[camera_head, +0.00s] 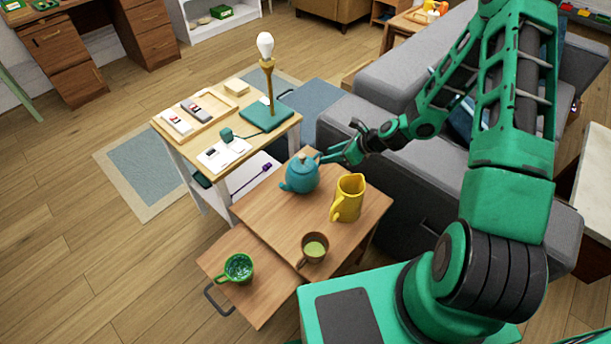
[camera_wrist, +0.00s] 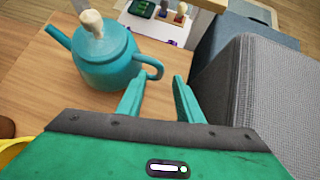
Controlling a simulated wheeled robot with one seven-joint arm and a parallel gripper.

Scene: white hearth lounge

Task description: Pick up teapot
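The teal teapot (camera_head: 302,175) with a pale knob on its lid stands upright on a small wooden table (camera_head: 262,212). In the wrist view the teapot (camera_wrist: 103,58) is at the upper left, its spout to the left and its loop handle to the right. My gripper (camera_head: 326,156) is beside the teapot on its handle side. In the wrist view my gripper (camera_wrist: 158,90) is open, with its two teal fingers apart just in front of the handle. The handle's edge is close to the left fingertip; I cannot tell whether they touch. Nothing is held.
A yellow pitcher (camera_head: 348,198) stands near the teapot, with a brown cup (camera_head: 313,249) in front. A green mug (camera_head: 238,268) sits on a lower pull-out board. A side table with a lamp (camera_head: 266,62) is behind. A grey sofa (camera_head: 385,163) borders the right.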

